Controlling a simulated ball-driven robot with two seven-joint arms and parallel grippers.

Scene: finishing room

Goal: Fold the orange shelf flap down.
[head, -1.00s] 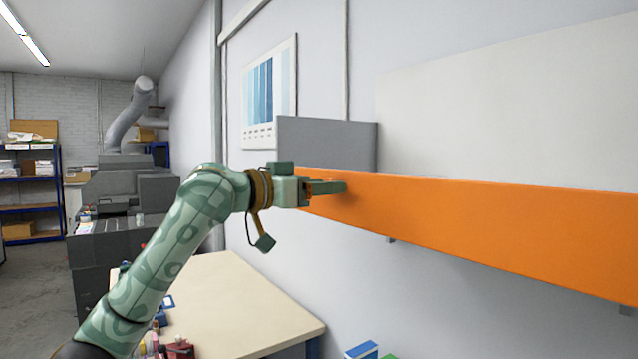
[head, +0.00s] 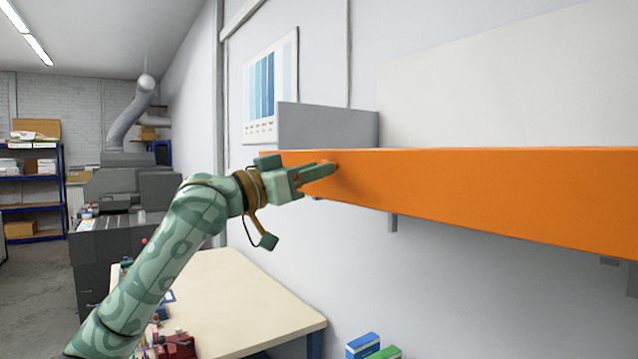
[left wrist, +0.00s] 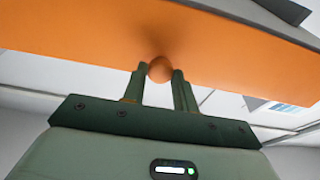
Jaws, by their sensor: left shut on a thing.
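The orange shelf flap (head: 480,190) is a long board along the wall, crossing the right half of the head view. It also fills the upper part of the left wrist view (left wrist: 70,45). A small round orange knob (left wrist: 160,70) sticks out from it. My left gripper (head: 330,167) is at the flap's left part, with its fingers pointing right. In the left wrist view my left gripper (left wrist: 159,76) has a fingertip on each side of the knob and is shut on it. The knob is mostly hidden in the head view. My right gripper is not in view.
A grey panel (head: 328,127) stands behind the flap's left end. Grey brackets (head: 392,222) show under the flap. A pale-topped table (head: 240,300) stands below, with small items on its left. Blue and green boxes (head: 363,345) are at the bottom. Open air lies below the flap.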

